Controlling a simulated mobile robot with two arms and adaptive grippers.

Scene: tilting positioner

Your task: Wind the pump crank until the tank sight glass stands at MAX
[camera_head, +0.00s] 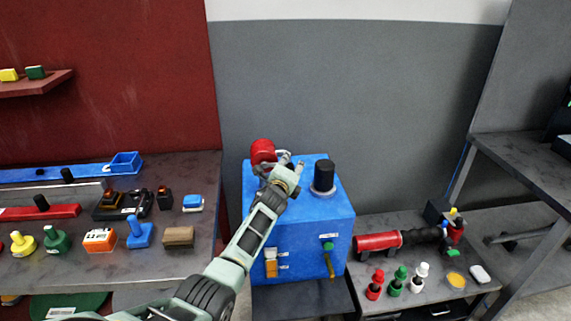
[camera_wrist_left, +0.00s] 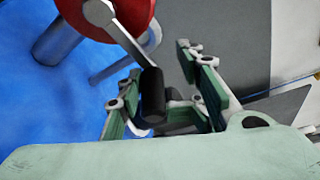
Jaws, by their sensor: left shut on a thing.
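The blue box (camera_head: 300,220) carries a red round crank hub (camera_head: 263,152) at its top rear left. In the left wrist view the red hub (camera_wrist_left: 110,18) has a grey crank arm (camera_wrist_left: 130,42) that ends in a black handle (camera_wrist_left: 152,92). My left gripper (camera_head: 286,170) is above the box beside the hub. Its green fingers (camera_wrist_left: 165,90) are shut on the black crank handle. A black cylinder (camera_head: 323,176) with a pale collar stands on the box top. My right gripper is not in view.
A left bench (camera_head: 100,270) holds several knobs and blocks.

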